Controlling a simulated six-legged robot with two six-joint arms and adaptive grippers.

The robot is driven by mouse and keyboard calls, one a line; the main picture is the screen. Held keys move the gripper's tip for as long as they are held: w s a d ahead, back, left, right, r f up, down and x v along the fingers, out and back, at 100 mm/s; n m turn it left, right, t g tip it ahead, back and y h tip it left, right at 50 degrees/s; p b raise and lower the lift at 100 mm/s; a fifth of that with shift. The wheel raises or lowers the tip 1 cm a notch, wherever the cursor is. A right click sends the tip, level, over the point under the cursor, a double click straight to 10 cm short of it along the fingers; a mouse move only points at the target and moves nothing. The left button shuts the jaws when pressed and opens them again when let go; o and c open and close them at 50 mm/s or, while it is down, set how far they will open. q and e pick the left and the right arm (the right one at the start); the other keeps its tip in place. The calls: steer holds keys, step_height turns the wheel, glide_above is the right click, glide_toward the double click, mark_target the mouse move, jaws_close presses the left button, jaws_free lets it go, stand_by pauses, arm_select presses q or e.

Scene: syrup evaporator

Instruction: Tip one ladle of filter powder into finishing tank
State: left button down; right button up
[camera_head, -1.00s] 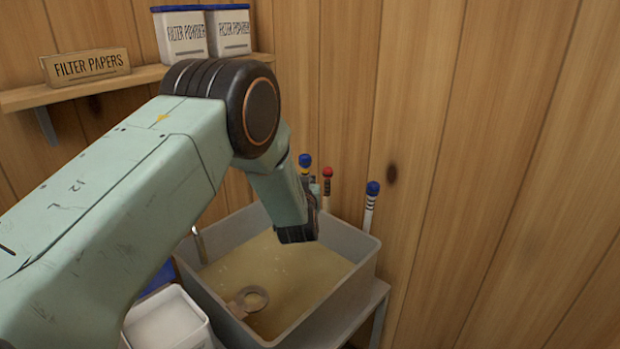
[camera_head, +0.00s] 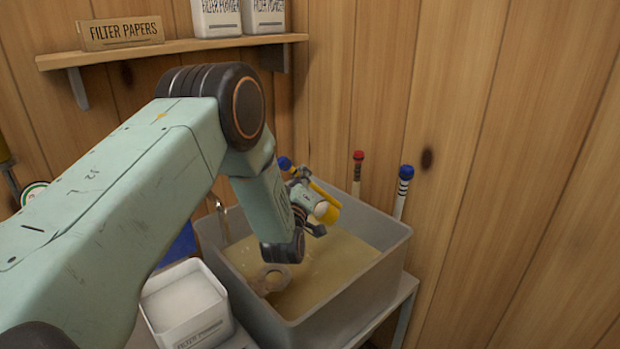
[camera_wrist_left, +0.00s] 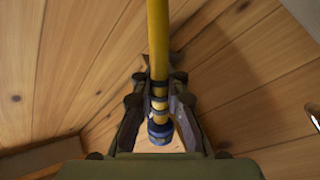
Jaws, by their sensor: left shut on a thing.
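My left gripper (camera_head: 312,205) is above the grey finishing tank (camera_head: 402,240), which holds amber liquid (camera_head: 335,270). It is shut on the yellow handle of the ladle (camera_head: 326,190). In the left wrist view the handle (camera_wrist_left: 158,45) runs up between the fingers of my left gripper (camera_wrist_left: 158,100), with a dark blue end. A rounded yellow and pale part shows by the gripper in the head view; I cannot tell if it is the bowl or what it holds. An open white filter powder tub (camera_head: 203,328) with white contents stands left of the tank. My right gripper is out of view.
A wall shelf (camera_head: 180,48) holds a filter papers box (camera_head: 122,32) and two filter powder tubs (camera_head: 217,18). Red-topped (camera_head: 357,170) and blue-topped (camera_head: 403,190) sticks stand behind the tank. Wooden walls close the corner behind.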

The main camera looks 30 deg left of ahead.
arm_select(q)
steer(key=s+a+f+n+y+b, duration=0.3)
steer(key=f+n+b, duration=0.3)
steer(key=n+b, duration=0.4)
steer(key=shift+s+a+f+y+b, duration=0.15)
steer(key=shift+s+a+y+b, duration=0.25)
steer(key=shift+a+y+b, duration=0.35)
stand_by(0.3)
